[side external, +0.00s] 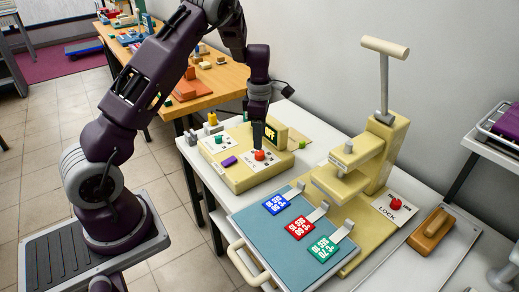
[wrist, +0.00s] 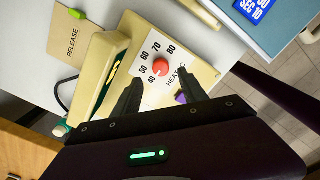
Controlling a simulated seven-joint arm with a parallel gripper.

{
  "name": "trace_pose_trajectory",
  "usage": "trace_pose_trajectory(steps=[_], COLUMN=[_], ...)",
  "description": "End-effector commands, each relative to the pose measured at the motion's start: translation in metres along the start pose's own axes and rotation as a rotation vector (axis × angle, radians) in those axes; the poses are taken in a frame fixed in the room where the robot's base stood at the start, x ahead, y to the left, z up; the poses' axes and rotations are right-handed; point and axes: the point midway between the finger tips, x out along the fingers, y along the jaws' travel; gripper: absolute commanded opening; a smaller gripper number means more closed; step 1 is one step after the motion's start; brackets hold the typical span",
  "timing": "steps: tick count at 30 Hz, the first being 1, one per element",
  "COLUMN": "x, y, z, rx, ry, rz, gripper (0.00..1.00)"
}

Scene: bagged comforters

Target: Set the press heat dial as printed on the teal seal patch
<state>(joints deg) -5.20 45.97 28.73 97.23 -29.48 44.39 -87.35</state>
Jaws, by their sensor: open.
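The heat dial (side external: 260,155) is a red knob on the cream control box (side external: 240,176). In the wrist view the red dial (wrist: 161,67) has a printed scale from 40 to 80 and a HEAT °C label. Its pointer is too small to read surely. My gripper (side external: 258,140) is above the dial, pointing down. In the wrist view its open fingers (wrist: 159,80) lie either side of the dial; contact cannot be told. The teal seal patch (side external: 323,249) lies on the blue pad, its white print upside down, seeming to read 70 °C, SEC 10.
A blue patch (side external: 276,204) and a red patch (side external: 300,228) lie beside the teal one. The box display (side external: 269,134) reads OFF. The cream press (side external: 375,160) stands to the right.

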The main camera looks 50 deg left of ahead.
Motion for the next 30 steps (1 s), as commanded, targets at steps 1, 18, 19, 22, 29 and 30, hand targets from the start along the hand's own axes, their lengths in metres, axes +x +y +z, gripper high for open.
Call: trace_pose_trajectory(steps=[1,18,19,22,29,30], x=[0.011,0.056,0.056,0.055,0.055,0.055], y=[-0.001,-0.002,-0.002,-0.002,-0.002,-0.002], z=[-0.001,0.0,0.0,0.0,0.0,0.0], rx=[-0.001,0.005,0.005,0.006,0.007,0.009], ry=[0.002,-0.001,-0.001,-0.001,-0.001,-0.001], rz=[-0.005,-0.002,-0.002,-0.002,-0.002,-0.002], gripper=[0.5,0.46,0.4,0.21,0.0,0.0])
